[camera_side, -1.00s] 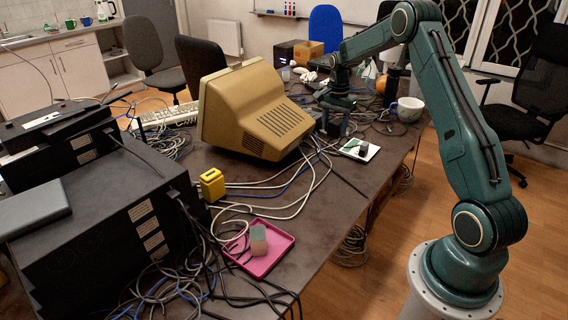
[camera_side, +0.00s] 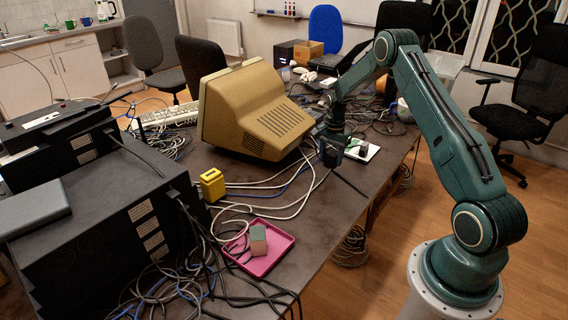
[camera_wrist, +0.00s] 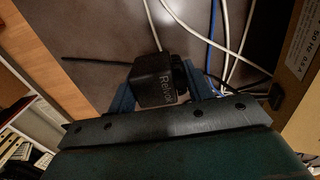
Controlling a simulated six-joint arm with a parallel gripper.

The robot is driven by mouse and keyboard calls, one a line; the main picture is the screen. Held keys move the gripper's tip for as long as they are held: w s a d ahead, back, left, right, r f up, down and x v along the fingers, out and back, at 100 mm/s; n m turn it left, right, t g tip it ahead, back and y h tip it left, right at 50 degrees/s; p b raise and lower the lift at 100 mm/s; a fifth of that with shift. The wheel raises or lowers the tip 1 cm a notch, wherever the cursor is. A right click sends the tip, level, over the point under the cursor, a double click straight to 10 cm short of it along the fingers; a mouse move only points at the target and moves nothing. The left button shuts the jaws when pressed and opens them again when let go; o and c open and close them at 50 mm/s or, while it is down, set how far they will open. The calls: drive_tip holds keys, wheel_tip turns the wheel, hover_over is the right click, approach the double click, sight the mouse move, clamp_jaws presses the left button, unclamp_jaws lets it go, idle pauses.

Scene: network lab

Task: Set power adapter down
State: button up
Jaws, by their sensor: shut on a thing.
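A black power adapter (camera_wrist: 153,82) with pale lettering sits between the two blue fingers of my gripper (camera_wrist: 163,92) in the wrist view. The gripper is shut on it. In the side view my gripper (camera_side: 334,148) points down over the dark table (camera_side: 310,215), just right of the beige monitor. The adapter (camera_side: 329,156) shows there as a small dark shape at the fingertips. I cannot tell whether its underside touches the table. A thin black cable runs from near it.
The beige monitor (camera_side: 248,112) stands close on the left. White and blue cables (camera_side: 290,185) cross the table nearby. A white card with a dark item (camera_side: 365,152) lies just right. A yellow block (camera_side: 212,184) and a pink tray (camera_side: 276,262) with a small block are nearer the camera.

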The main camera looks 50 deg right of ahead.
sight(330, 164)
drive_tip(key=shift+f, duration=1.95)
drive_tip(key=shift+f, duration=0.15)
drive_tip(key=o, duration=1.1)
drive_tip(key=shift+c, duration=0.2)
wheel_tip(330, 164, up, 12)
drive_tip(key=shift+f, duration=0.15)
drive_tip(key=shift+r, duration=0.3)
